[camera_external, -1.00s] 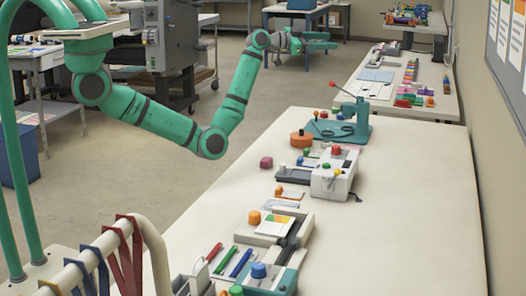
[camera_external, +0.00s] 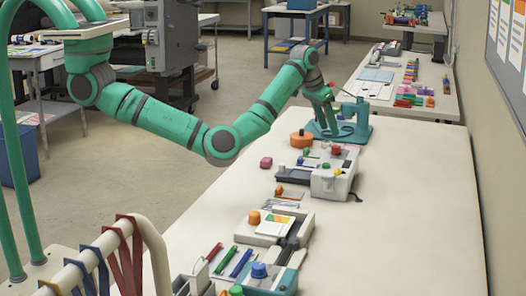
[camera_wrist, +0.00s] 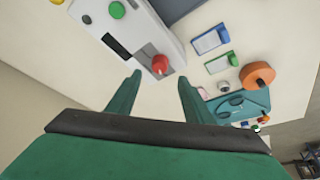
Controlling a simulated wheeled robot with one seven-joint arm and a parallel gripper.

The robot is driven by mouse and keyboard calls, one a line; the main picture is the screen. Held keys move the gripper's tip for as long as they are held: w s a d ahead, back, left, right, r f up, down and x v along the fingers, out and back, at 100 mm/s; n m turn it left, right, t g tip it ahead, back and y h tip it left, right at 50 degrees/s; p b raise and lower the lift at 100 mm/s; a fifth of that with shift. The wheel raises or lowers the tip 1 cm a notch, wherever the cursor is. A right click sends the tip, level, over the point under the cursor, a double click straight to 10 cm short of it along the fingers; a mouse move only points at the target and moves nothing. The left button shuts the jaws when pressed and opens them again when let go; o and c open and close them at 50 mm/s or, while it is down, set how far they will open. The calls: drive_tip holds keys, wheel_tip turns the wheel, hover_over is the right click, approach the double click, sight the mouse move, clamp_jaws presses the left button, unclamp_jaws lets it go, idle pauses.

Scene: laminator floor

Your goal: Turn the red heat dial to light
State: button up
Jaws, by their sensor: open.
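The red heat dial (camera_external: 336,150) sits on top of a white laminator (camera_external: 344,184). In the wrist view the red dial (camera_wrist: 160,65) lies between and just beyond my fingertips, beside a dark strip on the white machine (camera_wrist: 150,20). My gripper (camera_external: 324,108) is above the far part of the bench, behind the laminator as seen from outside, and partly merges with a teal press. In the wrist view my gripper (camera_wrist: 160,79) has its two fingers spread apart with nothing between them. The dial's markings are too small to read.
A teal press (camera_external: 360,120) and an orange roll (camera_external: 301,139) stand close to my gripper. A green knob (camera_wrist: 117,10) is also on the laminator. The bench's right side (camera_external: 420,210) is clear.

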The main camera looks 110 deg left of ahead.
sight(335, 146)
drive_tip(key=x, duration=0.8)
drive_tip(key=shift+c, duration=0.6)
drive_tip(key=c, duration=0.9)
